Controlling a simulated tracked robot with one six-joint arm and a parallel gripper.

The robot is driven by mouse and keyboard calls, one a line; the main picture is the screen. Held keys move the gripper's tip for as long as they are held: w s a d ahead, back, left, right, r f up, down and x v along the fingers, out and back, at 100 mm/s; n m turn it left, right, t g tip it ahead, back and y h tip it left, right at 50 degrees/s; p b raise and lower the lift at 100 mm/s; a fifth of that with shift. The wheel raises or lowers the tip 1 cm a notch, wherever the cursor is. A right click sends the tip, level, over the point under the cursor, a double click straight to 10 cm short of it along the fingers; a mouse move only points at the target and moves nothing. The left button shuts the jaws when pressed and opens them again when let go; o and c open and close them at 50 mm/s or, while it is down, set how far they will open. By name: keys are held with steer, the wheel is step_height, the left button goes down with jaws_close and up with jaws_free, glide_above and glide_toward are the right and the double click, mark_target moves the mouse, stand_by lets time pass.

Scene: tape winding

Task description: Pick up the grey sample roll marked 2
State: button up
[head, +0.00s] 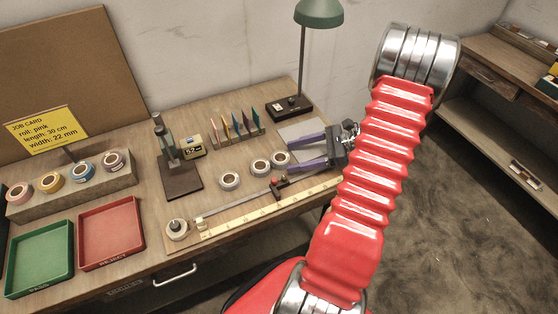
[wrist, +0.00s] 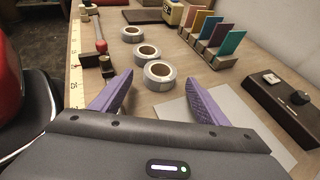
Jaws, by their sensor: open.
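Three grey-white sample rolls stand in a row on the workbench. In the head view they are the left roll (head: 230,181), the middle roll (head: 261,167) and the right roll (head: 280,159). The wrist view shows the far roll (wrist: 132,34), the middle one (wrist: 146,52) and the near one (wrist: 159,74). I cannot read any number on them, so I cannot tell which is marked 2. My gripper (head: 290,157) is open with purple fingers, pointing along the row. The nearest roll lies just ahead of the fingertips, and nothing is held.
A yellow ruler (head: 270,207) and a metal rail run along the bench front. Coloured cards in a rack (wrist: 215,42) stand beyond the rolls. A lamp base (wrist: 285,105) and a grey mat (wrist: 222,110) lie near my gripper. Green (head: 40,292) and red trays are at left.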

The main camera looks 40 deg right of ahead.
mark_target(287, 157)
steer(key=shift+x, duration=1.9)
steer(key=shift+c, duration=0.4)
steer(key=c, duration=1.1)
steer(key=shift+r, duration=5)
